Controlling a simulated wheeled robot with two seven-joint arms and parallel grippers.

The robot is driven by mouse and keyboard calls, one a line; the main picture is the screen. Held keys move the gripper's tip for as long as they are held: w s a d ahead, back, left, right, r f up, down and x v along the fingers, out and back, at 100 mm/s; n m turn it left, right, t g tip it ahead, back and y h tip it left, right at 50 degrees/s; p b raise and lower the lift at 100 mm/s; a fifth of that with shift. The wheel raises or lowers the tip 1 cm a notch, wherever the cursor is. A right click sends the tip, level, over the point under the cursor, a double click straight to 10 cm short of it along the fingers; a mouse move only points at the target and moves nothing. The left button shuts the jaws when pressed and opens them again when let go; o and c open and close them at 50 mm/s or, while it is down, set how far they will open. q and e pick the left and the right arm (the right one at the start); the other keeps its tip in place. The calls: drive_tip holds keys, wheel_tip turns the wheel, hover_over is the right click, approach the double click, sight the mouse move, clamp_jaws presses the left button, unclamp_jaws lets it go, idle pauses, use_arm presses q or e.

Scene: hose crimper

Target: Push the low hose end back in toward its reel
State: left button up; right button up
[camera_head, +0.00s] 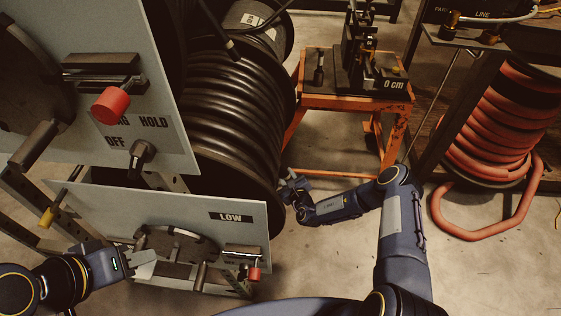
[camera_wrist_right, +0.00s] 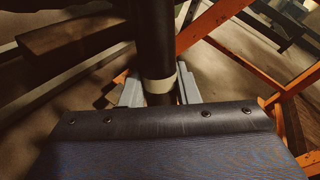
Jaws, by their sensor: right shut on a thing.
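In the head view, the panel marked LOW (camera_head: 240,222) stands at the lower left, with a crank disc (camera_head: 185,247) and a red knob (camera_head: 254,274) on it. My right gripper (camera_head: 291,190) is beside the black reel flange, right of this panel. In the right wrist view, my right gripper (camera_wrist_right: 160,92) is shut on a black hose (camera_wrist_right: 155,45) with a pale band (camera_wrist_right: 160,85). The low reel's own coils are mostly hidden behind the panel. My left gripper (camera_head: 146,252) is at the left edge of the crank disc; its jaw opening is unclear.
An orange bench (camera_head: 320,101) carries a black press (camera_head: 360,60). A red hose coil (camera_head: 510,110) is at right. Open floor lies at lower right.

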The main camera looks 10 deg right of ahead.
sight(282, 170)
drive_tip(key=shift+w+a+r+p, duration=0.15)
drive_tip(key=shift+a+r+p, duration=0.25)
drive_tip(key=shift+r+p, duration=0.35)
drive_tip(key=shift+w+a+r+p, duration=0.1)
drive_tip(key=shift+a+r+p, duration=0.3)
drive_tip(key=shift+r+p, duration=0.35)
drive_tip(key=shift+w+a+r+p, duration=0.15)
drive_tip(key=shift+a+r+p, duration=0.35)
drive_tip(key=shift+r, duration=0.4)
drive_tip(key=shift+d, duration=0.1)
drive_tip(key=o, duration=1.1)
drive_tip(key=shift+f, duration=0.1)
drive_tip(key=shift+s, duration=0.1)
drive_tip(key=shift+p+v, duration=1.3)
drive_tip(key=p+v, duration=0.3)
drive_tip(key=v, duration=0.2)
drive_tip(key=shift+s+d+p, duration=0.1)
drive_tip(key=shift+s+p, duration=0.05)
drive_tip(key=shift+p, duration=0.2)
